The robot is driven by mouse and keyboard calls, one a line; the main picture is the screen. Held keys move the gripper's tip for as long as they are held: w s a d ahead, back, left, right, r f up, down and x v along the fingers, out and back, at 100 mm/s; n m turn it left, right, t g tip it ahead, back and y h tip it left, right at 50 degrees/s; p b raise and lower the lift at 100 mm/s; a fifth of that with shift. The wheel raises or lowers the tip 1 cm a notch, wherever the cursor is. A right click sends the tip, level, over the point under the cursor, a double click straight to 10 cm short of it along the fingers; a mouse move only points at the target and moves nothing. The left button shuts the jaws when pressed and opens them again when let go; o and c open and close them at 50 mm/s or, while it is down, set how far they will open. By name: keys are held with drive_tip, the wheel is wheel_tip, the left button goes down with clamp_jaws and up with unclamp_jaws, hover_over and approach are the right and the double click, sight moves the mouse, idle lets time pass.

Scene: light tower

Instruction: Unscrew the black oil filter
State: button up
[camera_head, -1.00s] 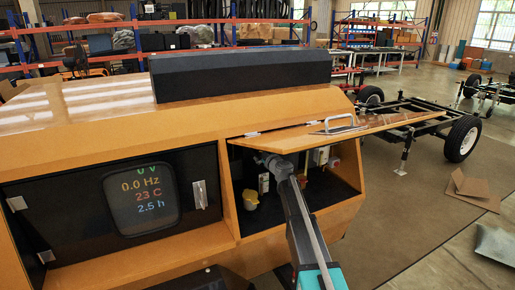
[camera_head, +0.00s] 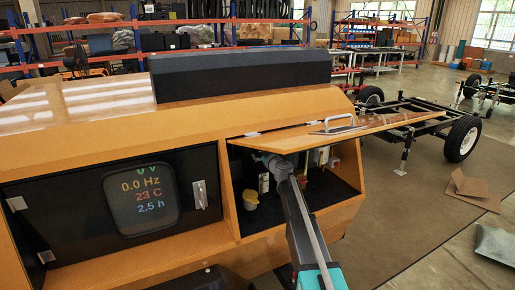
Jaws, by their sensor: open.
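My arm reaches into the open side compartment (camera_head: 325,195) of the orange light tower housing. The grey end of my arm with my gripper (camera_head: 268,160) is in the upper left part of the compartment, under the raised lid. The jaws are open, but the fingertips are too small and dark to make out. I cannot pick out the black oil filter; the compartment inside is dark and my wrist covers part of it. I cannot tell whether my gripper touches anything.
The raised orange lid (camera_head: 290,133) with a metal handle hangs close above my wrist. A yellow cup-like part (camera_head: 250,200) sits left of my arm. A white box (camera_head: 322,156) is at the back right. A display panel (camera_head: 142,198) is left of the compartment.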

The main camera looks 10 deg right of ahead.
drive_tip(key=shift+m, duration=0.3)
drive_tip(key=m, duration=0.4)
drive_tip(key=shift+m, duration=0.4)
idle(0.5)
drive_tip(key=m, duration=0.5)
idle(0.6)
drive_tip(key=shift+r+m, duration=0.1)
drive_tip(key=shift+m, duration=2.5)
drive_tip(key=shift+m, duration=0.3)
